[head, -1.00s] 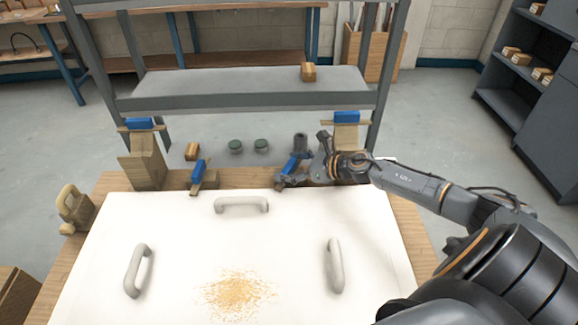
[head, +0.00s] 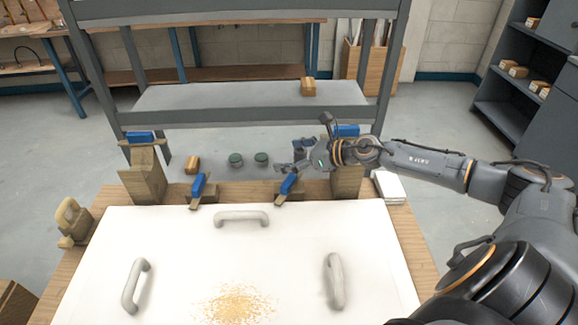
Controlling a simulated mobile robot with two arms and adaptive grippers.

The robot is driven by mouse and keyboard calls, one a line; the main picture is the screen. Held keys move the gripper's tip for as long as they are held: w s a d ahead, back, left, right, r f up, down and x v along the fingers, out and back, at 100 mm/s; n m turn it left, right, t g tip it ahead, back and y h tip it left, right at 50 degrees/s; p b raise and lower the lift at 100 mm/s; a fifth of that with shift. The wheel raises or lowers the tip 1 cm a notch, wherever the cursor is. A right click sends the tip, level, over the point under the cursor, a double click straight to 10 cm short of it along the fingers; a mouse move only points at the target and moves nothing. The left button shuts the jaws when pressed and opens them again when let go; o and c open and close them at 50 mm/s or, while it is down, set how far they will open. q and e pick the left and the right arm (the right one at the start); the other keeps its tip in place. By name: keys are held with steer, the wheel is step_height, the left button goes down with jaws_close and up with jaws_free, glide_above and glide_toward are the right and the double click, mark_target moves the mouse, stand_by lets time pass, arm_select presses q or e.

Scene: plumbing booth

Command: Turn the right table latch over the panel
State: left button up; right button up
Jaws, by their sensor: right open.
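The white panel (head: 175,235) lies flat on the wooden table (head: 418,240). At its back edge, the right table latch (head: 288,184) has a blue grip and a wooden bar; it slants, with its near end at or just over the panel's edge. The left table latch (head: 198,186) has a similar slant on the left. My right gripper (head: 284,168) is open, just above and behind the right latch, with no clear contact. Its fingertips are small and partly blend with the background. My left gripper is not in view.
The panel carries three pale handles (head: 242,217) and a patch of sawdust (head: 237,302). Wooden blocks with blue-topped latches stand behind it, the left one (head: 143,175) in clear view. A grey shelf rack (head: 250,96) rises behind the table.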

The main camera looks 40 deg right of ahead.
steer(key=shift+r, duration=0.3)
